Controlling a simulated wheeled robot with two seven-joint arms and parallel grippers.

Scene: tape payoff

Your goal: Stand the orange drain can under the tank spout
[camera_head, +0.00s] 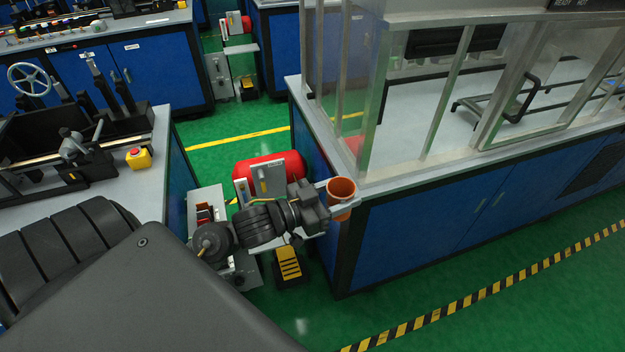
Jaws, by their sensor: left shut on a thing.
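The orange drain can (341,188) is held up in the air, its open round mouth facing up toward the camera. My left gripper (338,200) is shut on the can, with its fingers along the can's sides. The can is in front of the near left corner of the blue cabinet with the glazed enclosure. A red horizontal tank (280,170) lies behind my left wrist, down near the floor. My arm partly covers it, and I cannot make out its spout. My right gripper is not in view.
The blue cabinet (420,220) with its glass enclosure stands close on the right. A yellow-black pedal (289,265) and a grey unit (207,200) are on the floor by my arm. A workbench (150,185) stands left. Green floor is clear at the bottom.

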